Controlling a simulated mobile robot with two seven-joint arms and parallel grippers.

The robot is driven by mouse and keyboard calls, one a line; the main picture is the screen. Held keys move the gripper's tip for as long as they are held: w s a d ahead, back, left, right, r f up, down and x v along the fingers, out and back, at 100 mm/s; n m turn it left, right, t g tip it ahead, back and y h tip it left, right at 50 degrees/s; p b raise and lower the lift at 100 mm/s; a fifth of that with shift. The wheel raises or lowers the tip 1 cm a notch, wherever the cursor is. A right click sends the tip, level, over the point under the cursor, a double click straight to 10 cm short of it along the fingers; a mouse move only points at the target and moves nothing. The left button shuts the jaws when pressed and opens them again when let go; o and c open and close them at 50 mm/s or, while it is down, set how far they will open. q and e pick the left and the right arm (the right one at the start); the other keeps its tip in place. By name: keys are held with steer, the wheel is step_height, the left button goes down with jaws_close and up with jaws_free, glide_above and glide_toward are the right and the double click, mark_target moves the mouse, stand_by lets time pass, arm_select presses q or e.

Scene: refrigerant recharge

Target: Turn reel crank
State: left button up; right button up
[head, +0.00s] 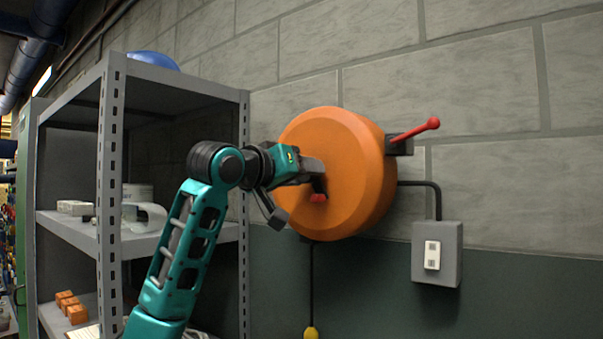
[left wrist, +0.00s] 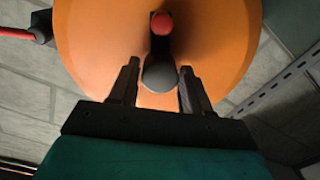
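The orange reel (head: 345,150) is mounted on the block wall, and it also fills the upper part of the left wrist view (left wrist: 215,40). Its crank has a dark arm with a red knob (head: 318,198); in the left wrist view the red knob (left wrist: 162,23) is above a round dark grey end (left wrist: 159,76). My left gripper (head: 316,171) is at the reel's front face. In the left wrist view its fingers (left wrist: 158,70) are apart, one on each side of the grey end, with narrow gaps showing. In the head view its fingertips are hard to make out. My right gripper is out of view.
A red lever (head: 418,130) sticks out at the reel's right edge. A grey outlet box (head: 437,253) is on the wall below right. A metal shelf (head: 112,190) stands close on the left. A cord with a yellow end (head: 311,332) hangs below the reel.

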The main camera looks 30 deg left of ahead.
arm_select(q)
steer(key=o, duration=0.3)
steer(key=s, duration=0.4)
steer(key=s+b, duration=0.1)
steer(key=s, duration=0.3)
steer(key=s+b, duration=0.1)
steer(key=s, duration=0.4)
steer(key=shift+a+r, duration=0.2)
steer(key=shift+a, duration=0.2)
